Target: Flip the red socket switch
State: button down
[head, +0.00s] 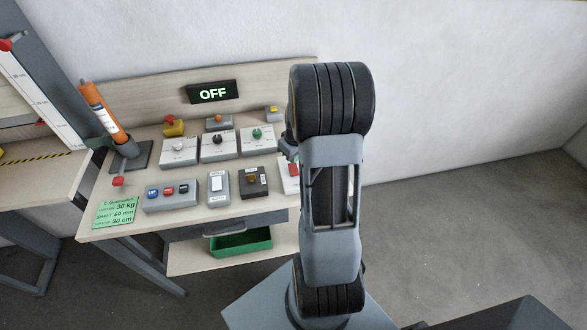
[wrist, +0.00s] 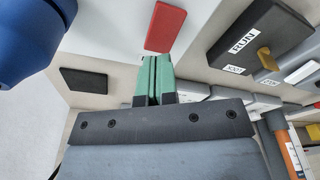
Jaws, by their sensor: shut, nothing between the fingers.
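The red socket switch (wrist: 165,27) is a flat red rocker on a white plate, at the top middle of the wrist view. In the head view only part of the red switch (head: 294,169) shows, at the right end of the front row of boxes, with my arm covering the rest. My gripper (wrist: 157,62) has green fingers that are shut together and empty. In the wrist view the fingertips are right at the lower edge of the red switch; I cannot tell if they touch it. My arm hides the fingers in the head view.
A dark box with a yellow key switch (head: 253,181) stands left of the red switch; in the wrist view this RUN-labelled box (wrist: 258,32) is close on the right. A blue rounded object (wrist: 24,40) is at upper left. A display (head: 213,92) reads OFF.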

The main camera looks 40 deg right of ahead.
jog(key=shift+f+b, duration=1.1)
jog(key=shift+f, duration=0.1)
dwell(1.0)
jog(key=shift+r, duration=0.1)
jog(key=shift+r+p, duration=2.35)
jog(key=shift+r, duration=1.1)
